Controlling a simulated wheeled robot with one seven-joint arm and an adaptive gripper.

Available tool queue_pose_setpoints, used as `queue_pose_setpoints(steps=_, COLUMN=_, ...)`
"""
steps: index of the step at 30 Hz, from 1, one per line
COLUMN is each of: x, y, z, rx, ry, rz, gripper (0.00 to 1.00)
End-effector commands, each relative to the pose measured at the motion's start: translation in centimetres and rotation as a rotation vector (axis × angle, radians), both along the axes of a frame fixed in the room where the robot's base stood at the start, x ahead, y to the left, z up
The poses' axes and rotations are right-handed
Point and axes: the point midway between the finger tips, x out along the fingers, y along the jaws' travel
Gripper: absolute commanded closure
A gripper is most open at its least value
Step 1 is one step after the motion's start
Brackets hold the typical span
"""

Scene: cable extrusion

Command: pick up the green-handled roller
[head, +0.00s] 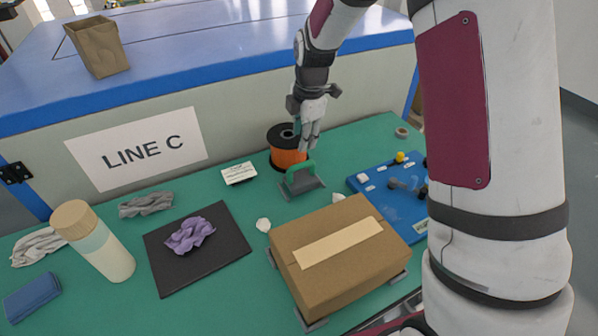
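The green-handled roller (299,178) stands on the green table in the head view, with its arched green handle on top and a grey, flat-looking lower part. My gripper (308,144) points down just above and behind the handle, in front of part of the orange spool. A small gap seems to show between the fingertips and the handle, so the roller appears free of the gripper. The fingers are small and seen close together, so I cannot tell whether they are open or shut.
An orange spool (284,158) with a black top stands right behind the roller. A taped cardboard box (300,240) is in front, and a blue board (400,215) with small parts lies right. A white label card (239,173) lies left. A black mat (165,270) holds a purple cloth (189,235).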

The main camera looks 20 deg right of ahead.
Motion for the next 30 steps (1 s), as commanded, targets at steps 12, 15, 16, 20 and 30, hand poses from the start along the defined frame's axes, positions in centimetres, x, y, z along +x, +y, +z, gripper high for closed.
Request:
queue_pose_setpoints(steps=12, x=1.3, y=0.2, z=-6.9, rx=-0.002, ry=0.003, rz=0.005, gripper=0.6)
queue_pose_setpoints(steps=15, x=1.5, y=0.2, z=-7.9, rx=-0.001, ry=0.002, rz=0.005, gripper=0.6)
queue_pose_setpoints(steps=16, x=1.5, y=0.2, z=-8.0, rx=-0.001, ry=0.002, rz=0.005, gripper=0.6)
queue_pose_setpoints(steps=20, x=1.6, y=0.2, z=-8.7, rx=-0.001, ry=0.002, rz=0.004, gripper=0.6)
queue_pose_setpoints(steps=30, x=2.1, y=-0.1, z=-13.0, rx=-0.001, ry=0.002, rz=0.005, gripper=0.6)
